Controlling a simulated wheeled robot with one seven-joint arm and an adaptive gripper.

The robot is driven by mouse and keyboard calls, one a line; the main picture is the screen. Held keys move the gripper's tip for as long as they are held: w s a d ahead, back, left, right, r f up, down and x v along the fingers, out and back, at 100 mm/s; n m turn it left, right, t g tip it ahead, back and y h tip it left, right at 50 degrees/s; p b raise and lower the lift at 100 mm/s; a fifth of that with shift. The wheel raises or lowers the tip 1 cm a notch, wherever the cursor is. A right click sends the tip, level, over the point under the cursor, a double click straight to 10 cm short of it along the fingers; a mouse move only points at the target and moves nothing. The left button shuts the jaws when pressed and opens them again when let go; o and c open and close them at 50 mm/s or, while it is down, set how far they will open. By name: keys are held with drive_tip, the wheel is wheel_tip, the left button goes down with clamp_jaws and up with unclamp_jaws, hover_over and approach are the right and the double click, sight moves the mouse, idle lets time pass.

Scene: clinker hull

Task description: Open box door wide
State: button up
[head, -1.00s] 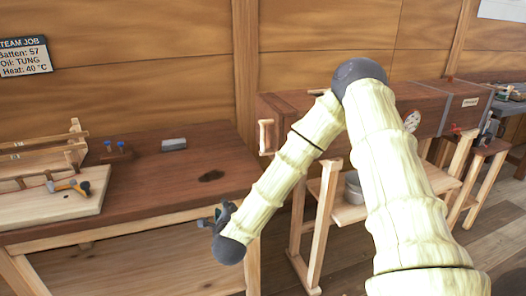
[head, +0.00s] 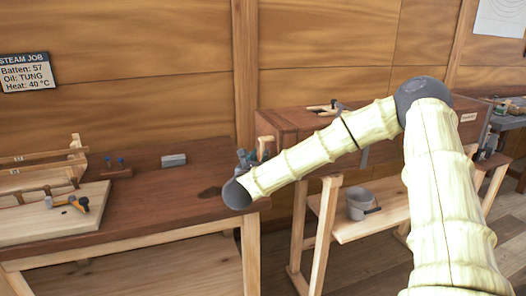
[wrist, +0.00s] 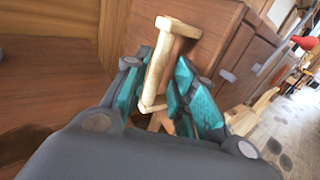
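The long brown wooden box (head: 290,122) stands on a trestle in the middle of the head view. Its door is on the left end and looks shut. A pale wooden bar handle (wrist: 160,65) is on the door and also shows in the head view (head: 265,142), partly hidden by my gripper. My gripper (wrist: 157,72) has its teal fingers on either side of the handle, apart, with small gaps seeming to show beside the bar. In the head view my gripper (head: 246,160) is small, at the box's left end above the bench corner.
A brown workbench (head: 150,190) with a jig, a clamp and a grey block (head: 173,160) fills the left. A grey pot (head: 360,204) sits on the shelf under the box.

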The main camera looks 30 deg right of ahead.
sight(262, 153)
drive_tip(key=shift+p+x, duration=0.45)
drive_tip(key=shift+x, duration=2.15)
clamp_jaws()
